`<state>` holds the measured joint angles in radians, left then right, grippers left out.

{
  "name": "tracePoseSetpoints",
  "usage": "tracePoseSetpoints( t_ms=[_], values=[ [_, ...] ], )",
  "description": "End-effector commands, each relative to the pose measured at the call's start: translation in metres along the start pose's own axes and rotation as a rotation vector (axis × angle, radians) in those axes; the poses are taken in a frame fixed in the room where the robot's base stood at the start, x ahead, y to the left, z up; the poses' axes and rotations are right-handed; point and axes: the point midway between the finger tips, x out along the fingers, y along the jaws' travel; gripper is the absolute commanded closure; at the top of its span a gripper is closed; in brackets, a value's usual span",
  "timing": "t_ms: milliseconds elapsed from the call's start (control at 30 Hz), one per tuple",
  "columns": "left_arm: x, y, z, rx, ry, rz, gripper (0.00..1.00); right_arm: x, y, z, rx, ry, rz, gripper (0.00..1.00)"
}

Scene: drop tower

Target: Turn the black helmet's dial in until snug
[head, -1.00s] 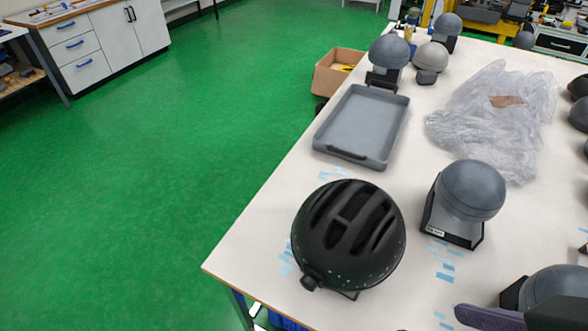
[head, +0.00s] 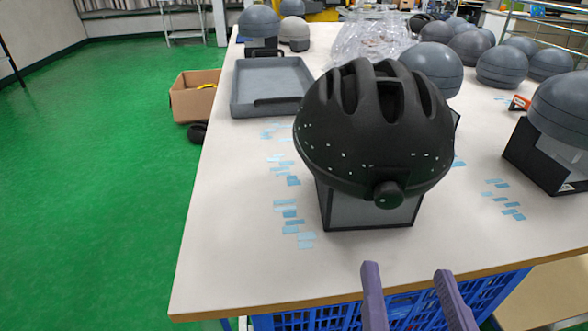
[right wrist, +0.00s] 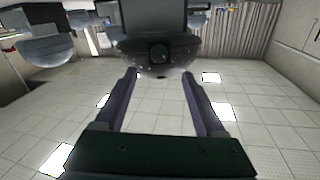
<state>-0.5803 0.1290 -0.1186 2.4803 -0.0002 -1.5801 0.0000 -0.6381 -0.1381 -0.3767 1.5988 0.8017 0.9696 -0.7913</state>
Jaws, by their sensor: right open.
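The black helmet (head: 372,130) sits on a black-framed grey block stand (head: 368,212) near the table's front edge. Its round dial (head: 389,194) is on the low rim and faces me. In the right wrist view the dial (right wrist: 158,53) shows between and beyond the fingertips, with the helmet (right wrist: 160,68) around it. My right gripper (head: 406,268) is open, its two purple fingers pointing toward the helmet, short of the dial and apart from it. The fingers (right wrist: 159,76) are empty in the right wrist view. My left gripper is not in view.
Grey head forms stand behind and right, one on a black stand (head: 545,165). A grey tray (head: 240,100) and crumpled plastic (head: 370,42) lie farther back. A blue crate (head: 300,320) is under the table's front edge. The tabletop left of the helmet is clear except for blue tape.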

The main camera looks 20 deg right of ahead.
Motion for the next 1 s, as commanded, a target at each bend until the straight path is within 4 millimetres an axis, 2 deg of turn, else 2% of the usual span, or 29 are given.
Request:
tracePoseSetpoints(
  t_ms=[300,500,667,900,1000],
  values=[
    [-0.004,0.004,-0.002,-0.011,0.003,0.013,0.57,0.057,-0.001,-0.004,0.001,0.008,-0.003,0.28],
    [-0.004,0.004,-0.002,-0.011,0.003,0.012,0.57,0.086,-0.001,-0.003,0.001,0.006,-0.004,0.28],
    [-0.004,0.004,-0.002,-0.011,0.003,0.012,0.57,0.095,-0.001,-0.003,0.001,0.005,-0.003,0.28],
    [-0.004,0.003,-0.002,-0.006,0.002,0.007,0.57,0.095,-0.001,-0.003,0.001,0.004,-0.003,0.28],
    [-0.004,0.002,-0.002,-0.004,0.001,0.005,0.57,0.095,-0.001,-0.003,0.001,0.004,-0.003,0.4]
  ],
)
